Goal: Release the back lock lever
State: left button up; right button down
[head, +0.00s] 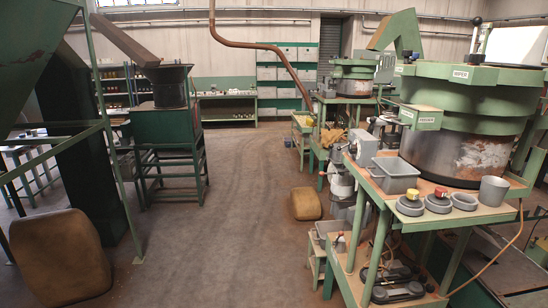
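A large green hopper machine (470,95) with a worn metal drum stands on a bench at the right. An upright lever with a black knob (477,21) rises from its top; I cannot tell whether this is the back lock lever. A smaller dark knob (408,55) shows at the left of the machine's top. White labels are on the upper plate (461,74) and the lower bracket (427,120); their text is too small to read surely. Neither of my grippers shows in the head view.
The bench (450,216) holds a grey bin (396,175), a grey cup (493,190) and several round grey parts. A brown sack-like block (305,204) lies left of the bench. Another (60,258) lies at lower left. The middle floor is clear.

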aim_at(372, 119)
jog(key=i, duration=1.1)
jog(key=i+j+z, duration=0.1)
jog(key=i, duration=1.05)
jog(key=i+j+z, duration=0.15)
jog(key=i+z, duration=0.3)
jog(key=i+j+z, duration=0.45)
jog(key=i, duration=0.15)
jog(key=i+j+z, duration=0.9)
jog(key=j, duration=0.15)
jog(key=k+l, duration=0.05)
jog(key=k, duration=0.05)
